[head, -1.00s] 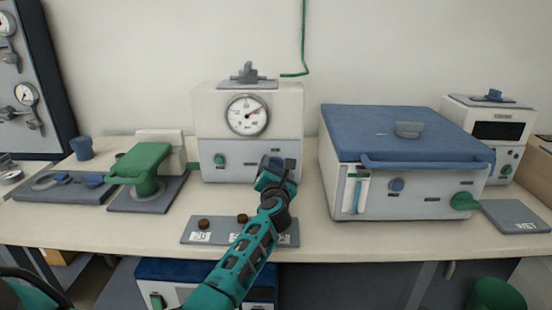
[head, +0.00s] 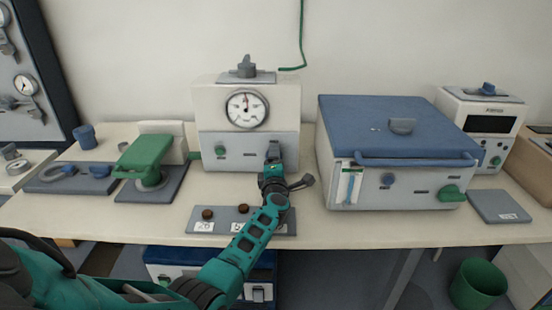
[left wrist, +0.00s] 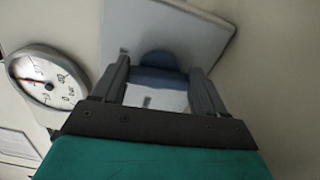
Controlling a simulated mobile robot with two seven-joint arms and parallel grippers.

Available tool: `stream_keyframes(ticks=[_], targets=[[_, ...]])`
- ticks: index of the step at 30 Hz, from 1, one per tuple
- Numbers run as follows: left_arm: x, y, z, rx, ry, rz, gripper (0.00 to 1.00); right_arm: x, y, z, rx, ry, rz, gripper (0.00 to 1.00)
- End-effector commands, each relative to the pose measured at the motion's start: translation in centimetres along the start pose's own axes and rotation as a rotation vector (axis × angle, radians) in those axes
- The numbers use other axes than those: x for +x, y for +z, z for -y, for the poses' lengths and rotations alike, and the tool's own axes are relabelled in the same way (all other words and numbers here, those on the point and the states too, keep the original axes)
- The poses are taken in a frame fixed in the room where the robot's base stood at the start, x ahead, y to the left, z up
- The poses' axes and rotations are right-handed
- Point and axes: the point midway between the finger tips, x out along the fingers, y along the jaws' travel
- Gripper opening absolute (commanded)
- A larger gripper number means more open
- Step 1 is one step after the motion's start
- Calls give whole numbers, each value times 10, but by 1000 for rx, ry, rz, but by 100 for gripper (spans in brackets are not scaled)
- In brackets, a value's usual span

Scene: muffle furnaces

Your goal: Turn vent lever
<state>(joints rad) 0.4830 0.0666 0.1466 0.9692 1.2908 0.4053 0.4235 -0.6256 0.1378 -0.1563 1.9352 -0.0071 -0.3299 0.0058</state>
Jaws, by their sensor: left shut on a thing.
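The white and grey furnace (head: 210,115) stands at the back of the bench with a round gauge (head: 246,108) on its front and a grey knob-shaped fitting (head: 246,68) on top. My left gripper (head: 273,153) reaches to the right part of its grey lower panel. In the left wrist view the fingers (left wrist: 160,85) are shut on a blue knob (left wrist: 158,60) in front of a grey plate (left wrist: 195,35); the gauge (left wrist: 48,78) is at the left. The fingers hide the knob in the head view. My right gripper is out of view.
A grey plate with brown knobs (head: 208,228) lies under my left forearm. A blue-lidded furnace (head: 345,125) stands to the right. A green-handled device (head: 145,155) stands to the left. Bare bench (head: 390,228) shows along the front right.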

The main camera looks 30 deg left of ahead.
Motion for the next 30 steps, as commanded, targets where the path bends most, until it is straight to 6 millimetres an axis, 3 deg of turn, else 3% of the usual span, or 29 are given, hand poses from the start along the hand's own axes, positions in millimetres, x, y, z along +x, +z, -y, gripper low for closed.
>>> stream_keyframes(ticks=[10, 26, 27, 30], targets=[[-1, 0, 2, 128, -3, 0, 42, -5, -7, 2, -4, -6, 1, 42], [-1, 0, 3, 150, -2, -1, 42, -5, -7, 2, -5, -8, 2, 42], [-1, 0, 3, 150, -2, -1, 76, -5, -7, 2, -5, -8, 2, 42], [0, 0, 2, 149, -2, -1, 86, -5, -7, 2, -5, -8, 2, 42]])
